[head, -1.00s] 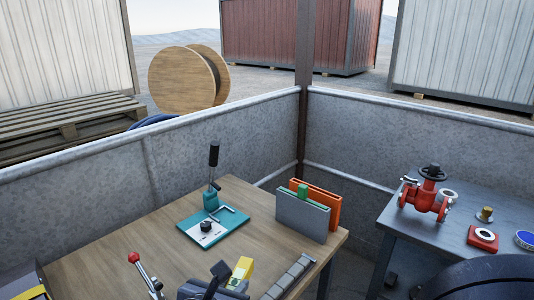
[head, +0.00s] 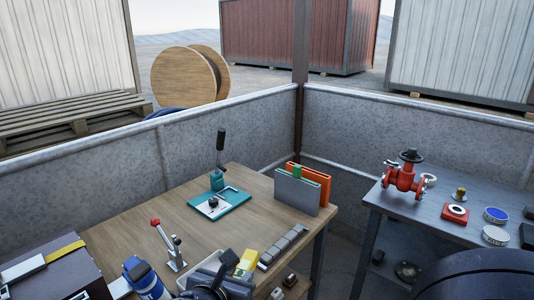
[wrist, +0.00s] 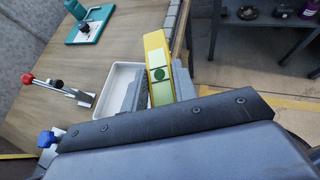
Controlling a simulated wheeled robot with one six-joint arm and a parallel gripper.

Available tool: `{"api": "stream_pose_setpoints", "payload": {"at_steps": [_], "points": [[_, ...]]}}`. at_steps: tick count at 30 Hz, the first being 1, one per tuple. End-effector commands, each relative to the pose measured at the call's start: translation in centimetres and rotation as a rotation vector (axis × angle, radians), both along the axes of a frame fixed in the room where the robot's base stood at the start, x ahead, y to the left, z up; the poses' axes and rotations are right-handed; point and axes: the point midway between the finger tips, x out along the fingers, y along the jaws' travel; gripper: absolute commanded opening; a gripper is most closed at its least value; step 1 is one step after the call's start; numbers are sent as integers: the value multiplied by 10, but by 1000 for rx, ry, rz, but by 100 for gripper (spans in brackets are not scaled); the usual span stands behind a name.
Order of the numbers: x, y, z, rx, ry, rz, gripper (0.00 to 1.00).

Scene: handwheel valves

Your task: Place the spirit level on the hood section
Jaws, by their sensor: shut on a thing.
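The spirit level (wrist: 156,52) is a yellow bar with a pale green face and a green round spot. My gripper (wrist: 160,85) is shut on it, with a grey finger on each side, above the wooden bench. In the head view the yellow level (head: 247,262) shows near the bench's front edge, beside my dark gripper (head: 222,274). The level's lower end is hidden between the fingers. I cannot tell for sure which thing is the hood section.
The wooden bench (head: 150,215) bears a teal plate with an upright lever (head: 217,204), grey and orange panels (head: 300,187), a red-knobbed lever (head: 168,245) and a white tray (wrist: 118,78). A strapped dark box (head: 55,275) is at left. A red valve (head: 404,176) stands on the right table.

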Motion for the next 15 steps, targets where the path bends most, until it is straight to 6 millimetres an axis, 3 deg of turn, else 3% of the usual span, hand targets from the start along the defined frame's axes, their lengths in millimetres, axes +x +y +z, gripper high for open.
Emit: {"api": "stream_pose_setpoints", "payload": {"at_steps": [8, 15], "points": [[37, -20, 13, 0, 0, -11, 1], [89, -60, 26, -2, 2, -11, 1]]}}
